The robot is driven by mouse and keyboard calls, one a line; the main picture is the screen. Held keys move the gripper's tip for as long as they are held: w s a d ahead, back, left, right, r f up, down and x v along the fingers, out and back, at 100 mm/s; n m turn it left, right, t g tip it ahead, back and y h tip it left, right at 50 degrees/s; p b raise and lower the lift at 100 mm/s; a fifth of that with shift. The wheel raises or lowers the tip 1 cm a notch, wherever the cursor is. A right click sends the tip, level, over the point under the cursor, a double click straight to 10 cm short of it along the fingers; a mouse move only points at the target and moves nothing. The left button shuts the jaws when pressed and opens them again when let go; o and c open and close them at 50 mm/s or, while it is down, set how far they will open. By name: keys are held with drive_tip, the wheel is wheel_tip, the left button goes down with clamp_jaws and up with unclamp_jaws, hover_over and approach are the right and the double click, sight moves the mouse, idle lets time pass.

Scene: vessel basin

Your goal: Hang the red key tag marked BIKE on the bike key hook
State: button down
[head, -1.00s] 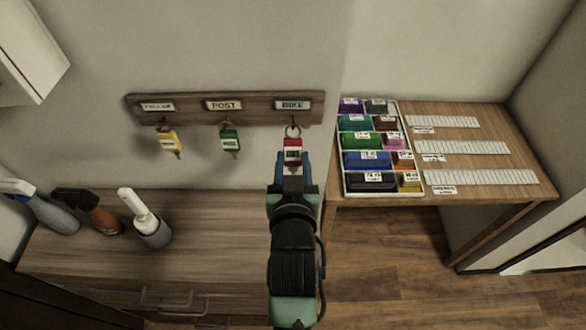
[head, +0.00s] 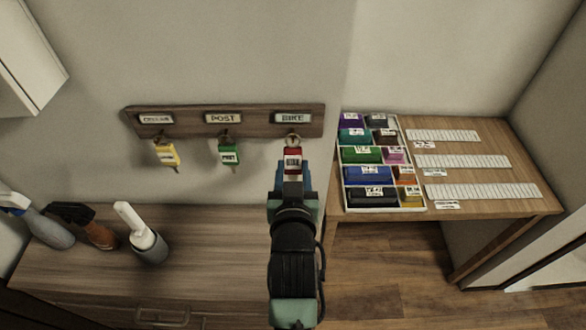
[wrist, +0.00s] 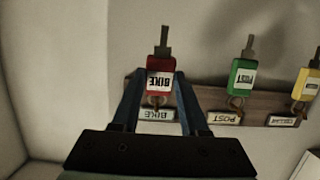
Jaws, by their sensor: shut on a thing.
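The red key tag marked BIKE (head: 292,158) is in my gripper (head: 292,175), just below the BIKE label (head: 292,118) of the wooden key rack (head: 182,131). In the wrist view the red tag (wrist: 160,80) sits between the blue fingers of my gripper (wrist: 160,90), which is shut on it. The tag's ring (head: 293,140) overlaps the spot under the BIKE label where the hook would be. The bike hook itself is hidden, and I cannot tell whether the ring is around it.
A yellow tag (head: 166,154) hangs at the CELLAR place and a green tag (head: 229,154) at the POST place. Bottles and a brush (head: 140,230) stand on the cabinet (head: 200,260) below left. A table at right holds a sorting tray (head: 337,200) and white strips (head: 480,191).

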drive_tip(key=shift+c, duration=1.7)
unclamp_jaws()
drive_tip(key=shift+s, duration=0.1)
drive_tip(key=b+v, duration=0.4)
drive_tip(key=v, duration=0.8)
drive_tip(key=w+r+t+b, duration=0.1)
drive_tip(key=w+r+t, duration=0.15)
drive_tip(key=r, duration=0.75)
drive_tip(key=w+r+t, duration=0.1)
drive_tip(key=r+t, duration=0.3)
drive_tip(key=r, duration=0.7)
drive_tip(key=s+r+t, duration=0.3)
drive_tip(key=r, duration=0.7)
drive_tip(key=s+r+t+b, duration=0.1)
drive_tip(key=s+r+t, duration=0.2)
drive_tip(key=r, duration=0.7)
drive_tip(key=shift+s, duration=0.2)
drive_tip(key=shift+r, duration=0.1)
